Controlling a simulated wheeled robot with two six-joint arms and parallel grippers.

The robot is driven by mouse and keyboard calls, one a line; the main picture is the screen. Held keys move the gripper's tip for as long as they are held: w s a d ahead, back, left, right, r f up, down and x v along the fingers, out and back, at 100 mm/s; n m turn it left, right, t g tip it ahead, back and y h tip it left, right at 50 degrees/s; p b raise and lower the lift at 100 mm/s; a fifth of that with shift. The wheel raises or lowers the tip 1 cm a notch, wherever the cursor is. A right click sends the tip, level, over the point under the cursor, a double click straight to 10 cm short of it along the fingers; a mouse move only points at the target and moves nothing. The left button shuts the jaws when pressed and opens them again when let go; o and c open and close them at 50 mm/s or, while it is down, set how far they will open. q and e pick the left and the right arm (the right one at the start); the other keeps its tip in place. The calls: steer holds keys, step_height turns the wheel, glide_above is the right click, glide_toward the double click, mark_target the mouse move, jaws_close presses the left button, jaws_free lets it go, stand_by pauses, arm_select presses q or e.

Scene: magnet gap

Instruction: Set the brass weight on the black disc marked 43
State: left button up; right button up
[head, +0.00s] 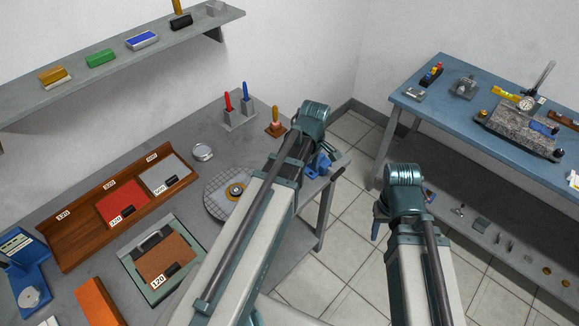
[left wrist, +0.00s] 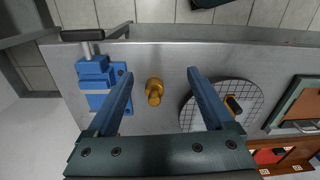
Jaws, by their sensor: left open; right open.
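The brass weight (left wrist: 154,90) stands on the grey bench in the left wrist view, below and between the fingers of my left gripper (left wrist: 160,76). The gripper is open and apart from it. In the head view my left arm hides the weight. I can read no 43 on any disc. My right gripper (head: 380,217) is open and empty over the floor.
A blue vise (left wrist: 96,78) stands close beside the weight. The bench also holds a wooden tray (head: 75,240), a green-framed board (head: 135,270) and a tool stand (head: 238,118). A blue table (head: 450,115) with instruments is at the right.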

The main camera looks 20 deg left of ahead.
arm_select(q)
steer(key=w+a+r+n+p, duration=0.3)
steer(key=a+r+n, duration=0.1)
steer(key=a+n, duration=0.4)
step_height(320, 180, down, 9)
steer(key=b, duration=0.9)
steer(key=shift+s+d, duration=0.1)
steer(key=shift+d, duration=0.05)
steer(key=shift+r, duration=0.1)
arm_select(e)
step_height(320, 180, down, 5)
steer(key=shift+r, duration=0.1)
arm_select(q)
steer(key=f+b, duration=0.5)
steer(key=shift+w+f, duration=0.15)
steer(key=shift+w, duration=0.25)
arm_select(e)
step_height(320, 180, down, 5)
steer(key=shift+f, duration=0.1)
arm_select(q)
jaws_close()
